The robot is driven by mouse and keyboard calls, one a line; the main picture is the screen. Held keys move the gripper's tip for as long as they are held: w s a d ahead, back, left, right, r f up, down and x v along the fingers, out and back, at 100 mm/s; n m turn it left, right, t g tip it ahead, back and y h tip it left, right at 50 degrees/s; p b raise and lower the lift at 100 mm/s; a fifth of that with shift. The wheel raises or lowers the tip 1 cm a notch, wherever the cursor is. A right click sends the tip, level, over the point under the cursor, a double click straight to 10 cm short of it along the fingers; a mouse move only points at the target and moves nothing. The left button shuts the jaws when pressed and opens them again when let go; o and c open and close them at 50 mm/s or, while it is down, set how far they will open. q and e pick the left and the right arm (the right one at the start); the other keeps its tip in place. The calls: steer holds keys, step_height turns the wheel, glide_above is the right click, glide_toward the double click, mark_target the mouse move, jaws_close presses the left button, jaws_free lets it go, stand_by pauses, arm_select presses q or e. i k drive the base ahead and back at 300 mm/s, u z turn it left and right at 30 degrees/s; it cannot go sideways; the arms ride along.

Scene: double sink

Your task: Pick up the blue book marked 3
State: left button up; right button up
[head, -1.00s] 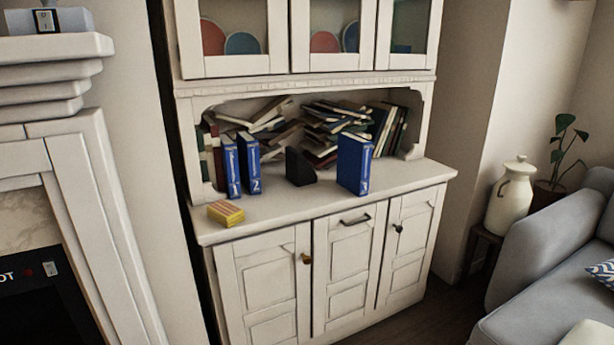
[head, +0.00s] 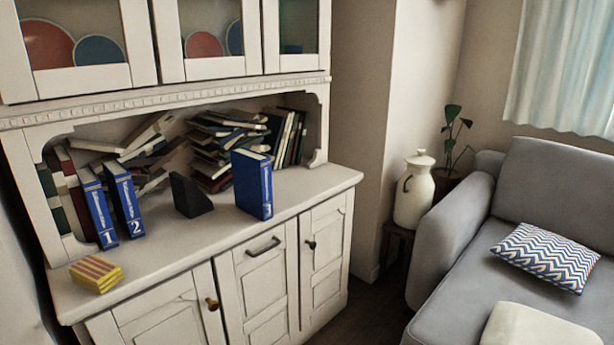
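The blue book marked 3 (head: 252,185) stands upright on the white cabinet's counter (head: 290,200), right of centre and near the front edge. Its spine faces outward. The blue books marked 1 (head: 99,210) and 2 (head: 125,200) stand at the left of the counter, leaning slightly. A black wedge-shaped bookend (head: 189,196) stands between book 2 and book 3, apart from book 3. Neither of my grippers is in view.
A yellow and red striped block (head: 96,274) lies at the counter's front left. Piled books (head: 225,145) fill the niche behind. A grey sofa (head: 540,200), white jug (head: 414,190) and potted plant (head: 452,150) are to the right. Cabinet doors below are shut.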

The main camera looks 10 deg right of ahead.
mark_target(251, 170)
steer(key=z, duration=0.05)
steer(key=i, duration=0.9)
steer(key=u, duration=0.55)
